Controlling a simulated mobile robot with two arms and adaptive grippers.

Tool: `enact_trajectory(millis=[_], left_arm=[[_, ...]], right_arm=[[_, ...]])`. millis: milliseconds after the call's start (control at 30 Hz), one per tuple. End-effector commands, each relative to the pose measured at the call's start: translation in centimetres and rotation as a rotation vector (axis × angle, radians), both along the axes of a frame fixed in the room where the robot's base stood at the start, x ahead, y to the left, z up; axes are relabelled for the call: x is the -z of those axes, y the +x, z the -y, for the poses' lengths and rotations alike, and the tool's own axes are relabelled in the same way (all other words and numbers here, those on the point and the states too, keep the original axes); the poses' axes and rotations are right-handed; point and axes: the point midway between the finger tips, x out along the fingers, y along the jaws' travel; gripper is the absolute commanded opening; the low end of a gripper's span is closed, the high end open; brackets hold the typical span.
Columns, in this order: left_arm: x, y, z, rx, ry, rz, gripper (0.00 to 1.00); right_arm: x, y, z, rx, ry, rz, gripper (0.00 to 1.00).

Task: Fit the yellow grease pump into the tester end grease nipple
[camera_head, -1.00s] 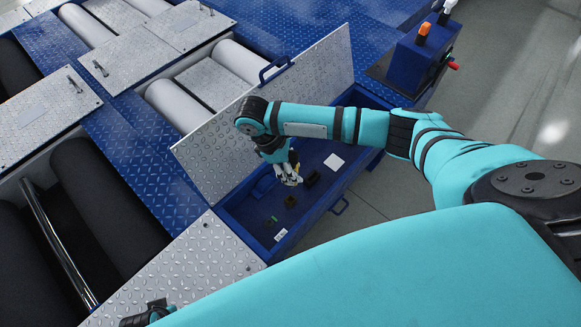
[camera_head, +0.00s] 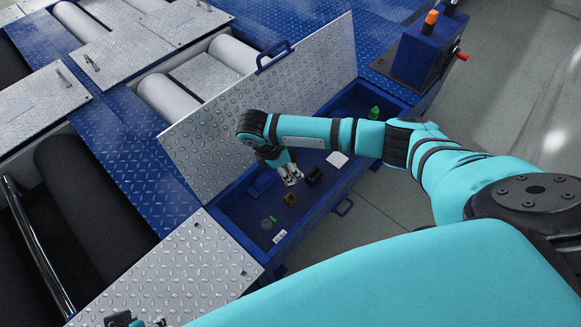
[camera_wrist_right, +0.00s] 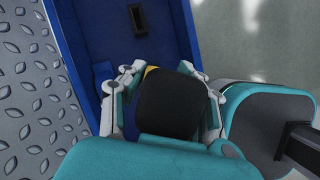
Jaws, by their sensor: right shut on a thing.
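My right gripper (camera_head: 290,178) hangs inside the open blue box, pointing down. In the right wrist view its fingers (camera_wrist_right: 170,100) are closed around a dark block-like thing. A sliver of yellow (camera_wrist_right: 151,70) shows at its far edge; it looks like the yellow grease pump (camera_wrist_right: 170,104), mostly hidden by the fingers and the dark part. A small brass-coloured piece (camera_head: 290,199) lies on the box floor just below the gripper in the head view. I cannot tell which part is the tester end grease nipple. A dark bit of my left arm shows at the bottom left edge; its jaws are unclear.
The blue box (camera_head: 240,232) has its chequered lid (camera_head: 215,140) raised on the left. A black block (camera_head: 314,175), white card (camera_head: 337,159), blue piece (camera_head: 262,184) and green bottle (camera_head: 374,112) are inside. A blue control post (camera_head: 420,55) stands at the upper right.

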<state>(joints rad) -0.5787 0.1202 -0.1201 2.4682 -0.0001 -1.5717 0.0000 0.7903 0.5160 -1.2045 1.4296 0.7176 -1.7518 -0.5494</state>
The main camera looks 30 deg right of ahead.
Motion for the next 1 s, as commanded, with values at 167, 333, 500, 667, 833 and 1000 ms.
enact_trajectory(millis=[167, 333, 500, 667, 833, 1000], left_arm=[[0.8, 0.5, 0.1, 0.001, 0.0, -0.01, 0.4], [0.7, 0.3, 0.1, 0.0, -0.001, -0.001, 0.4], [0.2, -0.1, 0.0, 0.0, -0.001, 0.005, 0.4], [0.8, 0.1, 0.1, 0.001, -0.003, 0.011, 0.4], [1.1, 0.2, 0.1, 0.001, -0.004, 0.017, 0.4], [1.1, 0.3, 0.1, 0.001, -0.004, 0.019, 0.4]], right_arm=[[-0.4, -0.1, 0.1, 0.0, -0.004, -0.003, 0.0], [1.9, -0.1, 0.1, -0.001, -0.003, -0.002, 0.0], [3.6, -0.1, 0.1, -0.001, -0.003, -0.002, 0.0], [4.8, -0.1, 0.1, -0.001, -0.003, -0.001, 0.0], [5.6, -0.1, 0.1, -0.001, -0.003, -0.001, 0.0], [5.8, 0.0, 0.1, -0.001, -0.002, 0.0, 0.0]])
